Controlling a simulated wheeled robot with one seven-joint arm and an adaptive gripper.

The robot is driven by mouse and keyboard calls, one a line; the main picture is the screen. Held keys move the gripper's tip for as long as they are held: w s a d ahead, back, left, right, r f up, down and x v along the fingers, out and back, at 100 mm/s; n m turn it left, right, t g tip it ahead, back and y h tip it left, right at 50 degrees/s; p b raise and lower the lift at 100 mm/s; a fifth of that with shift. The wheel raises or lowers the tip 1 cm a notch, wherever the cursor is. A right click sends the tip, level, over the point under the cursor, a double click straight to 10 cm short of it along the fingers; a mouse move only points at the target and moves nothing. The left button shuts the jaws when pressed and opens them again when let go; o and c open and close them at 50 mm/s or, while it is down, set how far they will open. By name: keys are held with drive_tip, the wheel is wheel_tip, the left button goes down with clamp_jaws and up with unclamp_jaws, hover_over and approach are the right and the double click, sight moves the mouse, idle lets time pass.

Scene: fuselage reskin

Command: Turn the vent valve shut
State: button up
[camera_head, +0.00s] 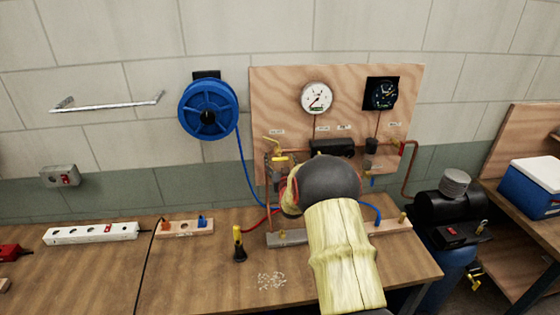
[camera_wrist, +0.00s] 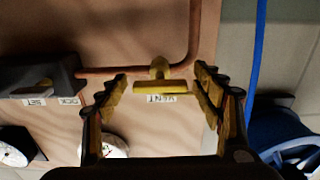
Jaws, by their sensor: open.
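The vent valve is on the wooden panel, with a yellow handle (camera_wrist: 160,88) beside the VENT label in the upside-down wrist view. The handle lies level, about parallel to the straight copper pipe run behind it. In the head view the yellow handle (camera_head: 272,140) shows at the panel's left, under its small label. My gripper (camera_wrist: 162,75) is open, with one finger on each side of the handle in the wrist view. No contact shows, and the depth gap is unclear. In the head view my arm hides most of the gripper.
A blue hose reel (camera_head: 208,108) hangs left of the panel (camera_head: 350,78). A white gauge (camera_head: 316,98) and a dark gauge (camera_head: 382,94) sit above. A black regulator block (camera_wrist: 42,78) is beside the vent valve. A yellow-black tool (camera_head: 239,243) stands on the bench (camera_head: 190,270).

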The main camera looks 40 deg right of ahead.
drive_tip(key=shift+c, duration=0.2)
drive_tip(key=c, duration=1.1)
drive_tip(key=shift+c, duration=0.2)
